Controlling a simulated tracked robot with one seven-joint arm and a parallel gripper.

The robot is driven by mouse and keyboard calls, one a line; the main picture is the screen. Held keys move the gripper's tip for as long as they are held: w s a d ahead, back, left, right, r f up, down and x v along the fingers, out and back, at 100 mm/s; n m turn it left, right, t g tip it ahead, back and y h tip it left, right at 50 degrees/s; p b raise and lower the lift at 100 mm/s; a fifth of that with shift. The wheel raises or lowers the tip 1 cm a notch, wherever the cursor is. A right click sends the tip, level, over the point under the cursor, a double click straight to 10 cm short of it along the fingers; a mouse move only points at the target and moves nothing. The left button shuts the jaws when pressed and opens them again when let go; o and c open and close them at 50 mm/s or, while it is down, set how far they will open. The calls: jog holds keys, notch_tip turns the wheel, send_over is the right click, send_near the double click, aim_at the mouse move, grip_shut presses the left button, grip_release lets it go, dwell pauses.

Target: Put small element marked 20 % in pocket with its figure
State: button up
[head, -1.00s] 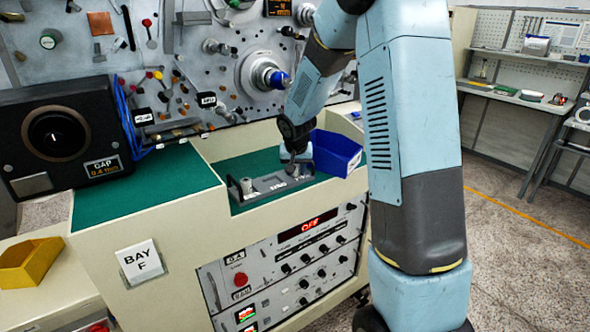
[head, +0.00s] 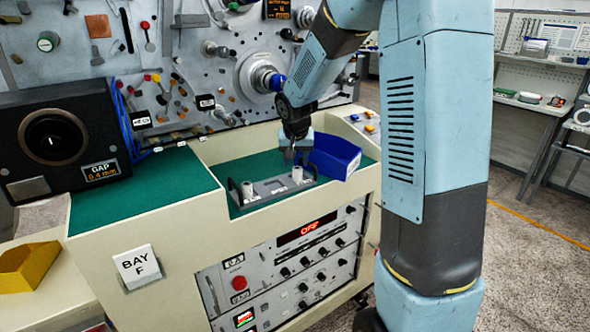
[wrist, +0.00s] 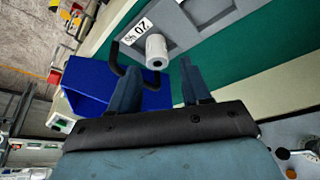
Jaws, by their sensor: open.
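A grey tray (head: 270,192) with dark end handles lies on the green surface. A small pale cylinder (head: 297,174) stands upright at its right end, and another cylinder (head: 247,189) stands at its left end. In the wrist view, a white cylinder (wrist: 156,50) stands on the tray (wrist: 188,25) beside a label reading 20 % (wrist: 137,31). Whether it is fully seated in a pocket I cannot tell. My gripper (head: 297,153) is above the tray's right end. In the wrist view my gripper (wrist: 158,68) is open, with its fingers apart and the cylinder showing beyond and between their tips.
A blue bin (head: 335,156) stands close to the right of the tray and shows beside my finger in the wrist view (wrist: 85,82). The tool panel (head: 190,70) rises behind. A black gap gauge box (head: 60,140) stands left. Green surface (head: 150,185) at left is clear.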

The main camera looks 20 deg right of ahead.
jog(key=s+r+n, duration=0.1)
jog(key=s+r, duration=1.3)
jog(key=s, duration=0.4)
jog(key=s+n+t+y, duration=0.1)
jog(key=s+n, duration=0.1)
jog(key=s, duration=1.3)
jog(key=shift+s+r, duration=0.25)
jog(key=shift+r, duration=0.2)
